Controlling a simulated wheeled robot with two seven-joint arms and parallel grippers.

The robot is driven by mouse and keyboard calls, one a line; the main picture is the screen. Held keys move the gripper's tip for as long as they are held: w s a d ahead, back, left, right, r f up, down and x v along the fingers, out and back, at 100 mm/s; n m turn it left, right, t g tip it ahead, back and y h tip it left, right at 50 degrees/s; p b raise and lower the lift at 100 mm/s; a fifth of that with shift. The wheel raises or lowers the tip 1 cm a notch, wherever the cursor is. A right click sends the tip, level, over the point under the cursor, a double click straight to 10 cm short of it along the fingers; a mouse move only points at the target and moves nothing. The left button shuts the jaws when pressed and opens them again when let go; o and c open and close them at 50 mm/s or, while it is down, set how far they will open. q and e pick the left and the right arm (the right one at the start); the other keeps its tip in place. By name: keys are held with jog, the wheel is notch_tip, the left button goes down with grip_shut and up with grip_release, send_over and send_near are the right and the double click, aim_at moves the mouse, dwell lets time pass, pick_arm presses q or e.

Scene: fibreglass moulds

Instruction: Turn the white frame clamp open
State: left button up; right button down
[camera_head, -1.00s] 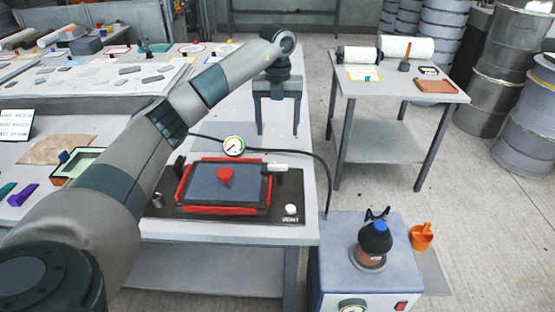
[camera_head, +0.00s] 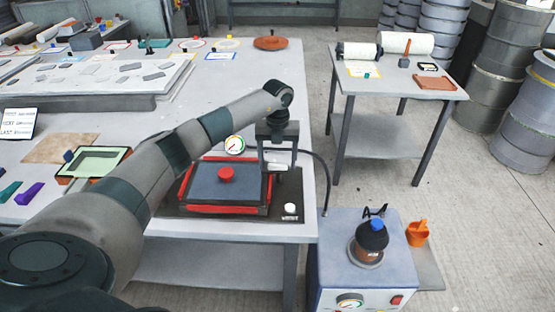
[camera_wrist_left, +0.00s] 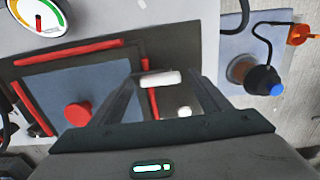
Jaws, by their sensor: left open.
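The white frame clamp (camera_head: 276,167) is a short white bar at the right edge of the red-edged mould frame (camera_head: 222,210) on the table. It lies crosswise in the head view and also shows in the left wrist view (camera_wrist_left: 160,78). My left gripper (camera_head: 279,172) is open, pointing down over the clamp. In the left wrist view its two fingertips (camera_wrist_left: 163,76) lie to either side of the white bar. I cannot tell whether they touch it. My right gripper is not in view.
A red knob (camera_head: 226,174) stands on the blue-grey panel, and a white knob (camera_head: 291,207) sits at the board's front right corner. A round gauge (camera_head: 235,144) is behind the frame. A blue-grey pump box (camera_head: 340,262) with a dark bottle (camera_head: 372,236) stands to the right.

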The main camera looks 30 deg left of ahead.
pick_arm(q)
jog(key=c, duration=1.1)
jog(key=shift+o, duration=0.2)
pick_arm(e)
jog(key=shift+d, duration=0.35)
